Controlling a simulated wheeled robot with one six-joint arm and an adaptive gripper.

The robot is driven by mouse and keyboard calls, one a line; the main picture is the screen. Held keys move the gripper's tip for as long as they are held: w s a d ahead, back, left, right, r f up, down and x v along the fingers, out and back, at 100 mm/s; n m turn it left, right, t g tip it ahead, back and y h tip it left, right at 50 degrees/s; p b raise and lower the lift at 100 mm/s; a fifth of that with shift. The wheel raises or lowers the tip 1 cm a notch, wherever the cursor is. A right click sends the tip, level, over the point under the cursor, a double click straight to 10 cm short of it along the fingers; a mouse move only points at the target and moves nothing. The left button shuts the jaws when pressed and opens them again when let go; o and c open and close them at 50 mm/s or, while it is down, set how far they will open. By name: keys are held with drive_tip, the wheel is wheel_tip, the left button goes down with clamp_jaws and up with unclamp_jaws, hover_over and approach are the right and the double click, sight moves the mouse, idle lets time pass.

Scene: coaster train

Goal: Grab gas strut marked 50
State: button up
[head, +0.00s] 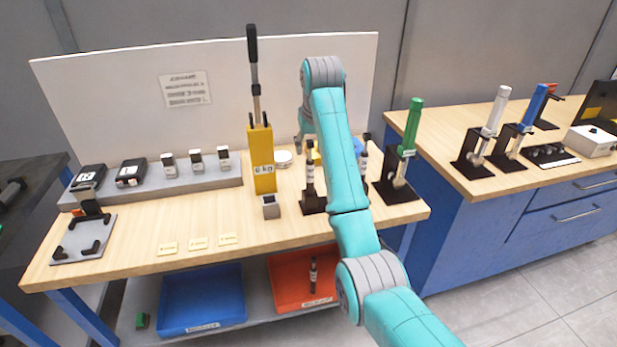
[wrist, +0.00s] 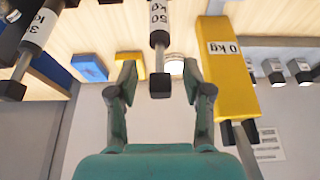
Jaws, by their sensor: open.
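The gas strut marked 50 (wrist: 159,38) is a dark cylinder with a white label and a dark square end, seen in the wrist view. A strut standing in a dark holder (head: 310,178), right of the yellow gauge in the head view, appears to be the same one; its label is too small to read there. My gripper (wrist: 158,78) is open, with its fingers on either side of the strut's end in the picture. I cannot tell how far apart in depth they are.
The yellow 0 kg gauge (head: 262,160) stands close by, also in the wrist view (wrist: 228,68). Another labelled strut (wrist: 38,35) is on the other side. A green-handled unit (head: 412,130) stands at the bench's right. A red bin (head: 285,290) below holds a strut.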

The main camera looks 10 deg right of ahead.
clamp_jaws()
drive_tip(key=shift+r, duration=0.1)
idle(0.3)
